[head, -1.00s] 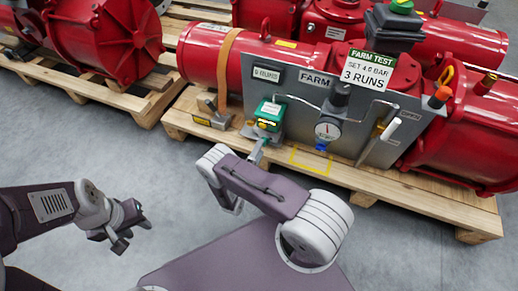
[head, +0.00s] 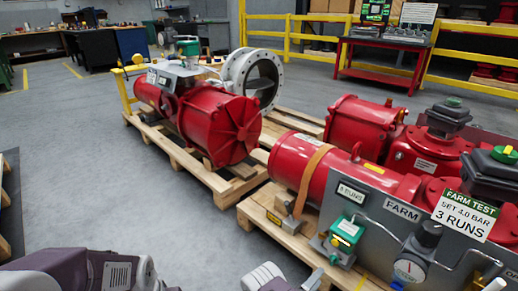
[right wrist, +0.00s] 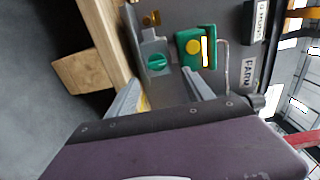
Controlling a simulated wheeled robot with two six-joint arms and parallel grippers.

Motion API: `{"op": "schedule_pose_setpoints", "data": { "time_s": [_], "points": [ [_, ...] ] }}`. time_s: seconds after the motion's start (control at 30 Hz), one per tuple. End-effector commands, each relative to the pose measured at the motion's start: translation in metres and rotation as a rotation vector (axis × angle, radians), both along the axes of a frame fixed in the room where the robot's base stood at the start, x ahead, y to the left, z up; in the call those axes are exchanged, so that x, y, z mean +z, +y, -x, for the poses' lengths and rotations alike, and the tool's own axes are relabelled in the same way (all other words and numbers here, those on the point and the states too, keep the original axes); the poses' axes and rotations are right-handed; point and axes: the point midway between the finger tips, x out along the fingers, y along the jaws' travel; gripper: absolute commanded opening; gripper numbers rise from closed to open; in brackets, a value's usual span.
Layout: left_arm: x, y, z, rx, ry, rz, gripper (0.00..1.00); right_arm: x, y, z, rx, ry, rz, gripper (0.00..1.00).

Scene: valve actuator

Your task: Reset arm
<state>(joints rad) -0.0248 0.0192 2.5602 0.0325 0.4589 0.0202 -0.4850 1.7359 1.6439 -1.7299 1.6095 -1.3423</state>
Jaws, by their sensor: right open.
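The red valve actuator (head: 325,170) lies on a wooden pallet, with a grey panel (head: 365,210) on its front marked "FARM". A green device with a yellow button (head: 343,236) sits on the panel's left part; it also shows in the right wrist view (right wrist: 196,47). Beside it in that view is a grey fitting with a green knob (right wrist: 156,64). My right gripper (right wrist: 160,92) is open and empty, its fingers apart just short of the green device and the knob. In the head view it (head: 312,281) is at the bottom edge, mostly cut off.
A pressure gauge (head: 409,268) and a "FARM TEST" sign (head: 466,214) are on the panel's right. A second red actuator (head: 213,122) stands on another pallet further back. Yellow railings (head: 300,40) and a red table (head: 383,62) are behind. Grey floor lies open at left.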

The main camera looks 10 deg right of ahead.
Motion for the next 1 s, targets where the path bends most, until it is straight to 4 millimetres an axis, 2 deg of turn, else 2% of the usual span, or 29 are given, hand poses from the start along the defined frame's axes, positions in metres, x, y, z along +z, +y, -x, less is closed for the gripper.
{"op": "schedule_pose_setpoints", "data": {
  "time_s": [0.03, 0.07, 0.13, 0.17, 0.2, 0.23, 0.3, 0.37, 0.43, 0.5, 0.57, 0.6, 0.7, 0.8, 0.9, 0.97, 1.0],
  "points": [
    [0.015, 0.0, 0.0, 0.0, 0.0, 0.0, 0.36, 0.03, 0.0, -0.013, -0.021, -0.047, -0.023, 0.6],
    [0.02, 0.0, 0.0, 0.0, 0.0, 0.0, 0.36, 0.048, -0.001, -0.023, -0.036, -0.083, -0.04, 0.6],
    [0.036, 0.0, 0.0, 0.0, -0.001, 0.0, 0.36, 0.104, -0.006, -0.048, -0.08, -0.179, -0.083, 0.6],
    [0.043, 0.0, 0.0, 0.0, -0.001, 0.0, 0.36, 0.133, -0.011, -0.055, -0.111, -0.223, -0.1, 0.6],
    [0.051, 0.0, 0.0, 0.0, -0.001, 0.0, 0.36, 0.17, -0.022, -0.058, -0.167, -0.278, -0.12, 0.6],
    [0.058, 0.0, 0.0, 0.0, -0.001, 0.0, 0.36, 0.198, -0.031, -0.057, -0.221, -0.315, -0.14, 0.6],
    [0.074, 0.0, 0.0, 0.0, -0.001, 0.0, 0.36, 0.257, -0.057, -0.04, -0.377, -0.407, -0.218, 0.6],
    [0.086, 0.0, 0.0, 0.0, -0.001, 0.0, 0.36, 0.296, -0.077, -0.015, -0.528, -0.503, -0.316, 0.6],
    [0.1, 0.0, 0.0, 0.0, -0.001, 0.0, 0.36, 0.328, -0.091, 0.024, -0.713, -0.639, -0.459, 0.6],
    [0.111, 0.0, 0.0, 0.0, -0.001, 0.0, 0.36, 0.346, -0.094, 0.063, -0.9, -0.792, -0.61, 0.6],
    [0.118, 0.0, 0.0, 0.0, -0.001, 0.0, 0.36, 0.353, -0.087, 0.094, -1.054, -0.93, -0.733, 0.6],
    [0.123, 0.0, 0.0, 0.0, -0.001, 0.0, 0.36, 0.355, -0.079, 0.11, -1.152, -1.023, -0.811, 0.6],
    [0.132, 0.0, 0.0, 0.0, 0.0, 0.0, 0.36, 0.354, -0.051, 0.143, -1.396, -1.259, -0.983, 0.6],
    [0.139, 0.0, 0.0, 0.0, 0.0, 0.0, 0.36, 0.35, -0.013, 0.164, -1.663, -1.522, -1.125, 0.6],
    [0.14, 0.0, 0.0, 0.0, -0.001, 0.0, 0.36, 0.339, 0.029, 0.171, -1.948, -1.795, -1.199, 0.6],
    [0.138, 0.0, 0.0, 0.0, 0.0, 0.0, 0.36, 0.33, 0.052, 0.171, -2.125, -1.961, -1.187, 0.6],
    [0.138, 0.0, 0.0, 0.0, 0.0, 0.0, 0.36, 0.323, 0.066, 0.171, 2.075, 1.92, 1.048, 0.6]
  ]
}}
